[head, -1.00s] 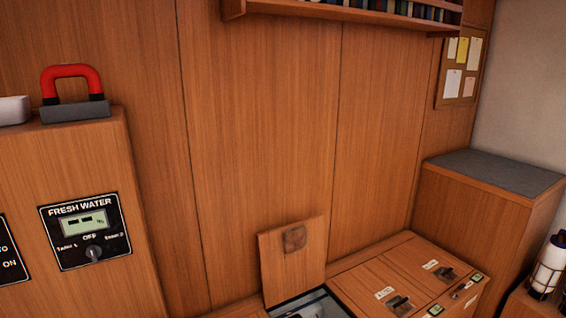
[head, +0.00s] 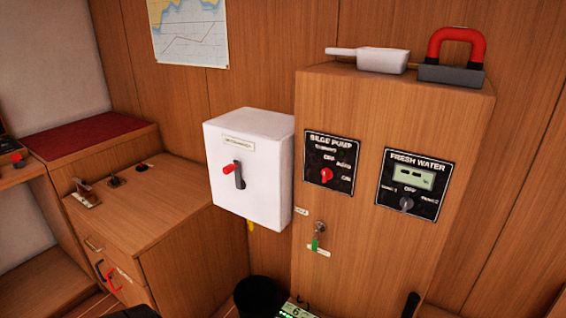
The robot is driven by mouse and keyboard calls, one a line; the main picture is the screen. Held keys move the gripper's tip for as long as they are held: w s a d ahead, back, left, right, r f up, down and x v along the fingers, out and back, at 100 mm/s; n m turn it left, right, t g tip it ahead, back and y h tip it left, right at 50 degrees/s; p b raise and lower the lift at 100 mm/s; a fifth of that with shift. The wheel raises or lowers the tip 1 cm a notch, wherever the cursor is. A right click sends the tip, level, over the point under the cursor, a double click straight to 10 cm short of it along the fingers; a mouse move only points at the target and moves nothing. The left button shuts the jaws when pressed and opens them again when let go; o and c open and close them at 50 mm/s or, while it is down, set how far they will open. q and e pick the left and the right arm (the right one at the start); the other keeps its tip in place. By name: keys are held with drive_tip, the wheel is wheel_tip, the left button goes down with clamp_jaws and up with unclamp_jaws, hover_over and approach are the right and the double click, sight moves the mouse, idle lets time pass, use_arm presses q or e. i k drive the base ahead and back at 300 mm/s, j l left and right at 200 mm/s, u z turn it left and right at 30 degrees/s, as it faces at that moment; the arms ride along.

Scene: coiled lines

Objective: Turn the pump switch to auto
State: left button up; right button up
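The bilge pump panel (head: 329,161) is a black plate on the front of a wooden cabinet, right of the middle in the head view. Its red switch knob (head: 326,175) sits at the panel's lower middle, with small labels around it, among them OFF, AUTO and ON. The label at the upper left is too blurred to read surely, and I cannot tell which label the knob points to. Neither of my grippers is clearly in view.
A fresh water panel (head: 413,184) with a grey knob is right of the pump panel. A white box (head: 249,168) with a red-tipped lever juts out at left. A green-tagged key (head: 316,240) hangs below. A black bin (head: 257,296) stands on the floor.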

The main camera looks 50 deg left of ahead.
sight(327, 175)
drive_tip(key=u, duration=1.2)
